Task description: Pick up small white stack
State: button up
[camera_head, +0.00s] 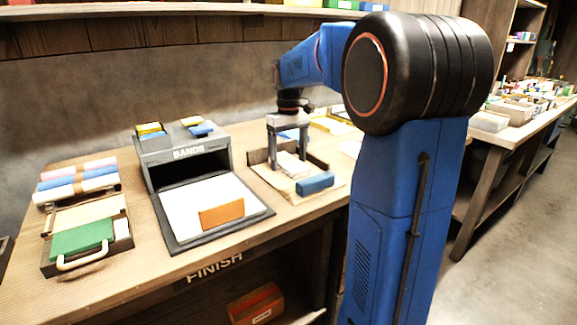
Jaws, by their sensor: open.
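A small white stack (291,165) sits in a shallow wooden tray (262,171) on the workbench, right of the BANDS box. My gripper (288,158) points down over the tray, with its two fingers apart on either side of the stack's far part. I cannot tell whether the fingers touch the stack. My arm comes in from the right and hides part of the bench behind it.
A blue block (315,183) lies at the tray's front right. The BANDS box (185,157) has white sheets and an orange block (222,214) before it. Coloured rolls (78,176) and a green handled block (82,238) are at left. A wall stands behind.

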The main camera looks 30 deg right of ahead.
jog(key=shift+f, duration=0.2)
jog(key=c, duration=1.2)
jog(key=shift+r, duration=0.1)
